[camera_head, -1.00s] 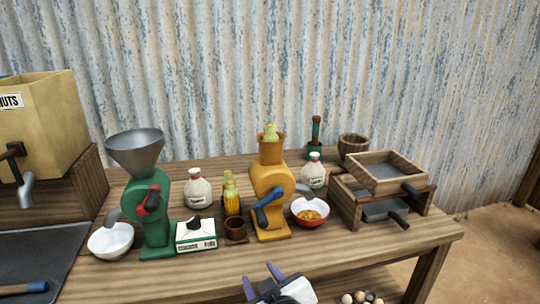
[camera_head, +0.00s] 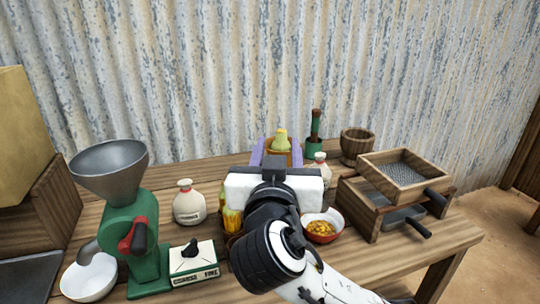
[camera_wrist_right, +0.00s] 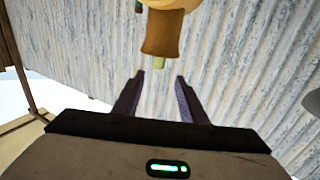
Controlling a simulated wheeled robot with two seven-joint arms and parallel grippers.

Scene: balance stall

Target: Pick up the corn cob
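A corn cob (camera_head: 281,140) stands upright in the hopper of the yellow hand grinder, its top showing above the rim. In the right wrist view the cob's tip (camera_wrist_right: 159,63) sticks out of the hopper (camera_wrist_right: 162,33), which appears upside down. My right gripper (camera_head: 277,150) is open and empty, its purple fingers to either side of the hopper's top in the head view. In the wrist view the cob's tip lies just beyond the gap between the fingertips (camera_wrist_right: 160,76). More corn (camera_head: 231,218) stands left of my wrist, partly hidden. My left gripper is out of view.
My wrist hides most of the yellow grinder. A green grinder (camera_head: 142,232), a white bottle (camera_head: 188,204) and a small scale-like box (camera_head: 193,262) stand left. A red bowl (camera_head: 322,226), another bottle (camera_head: 318,170), a mortar (camera_head: 354,144) and wooden sieves (camera_head: 395,175) stand right.

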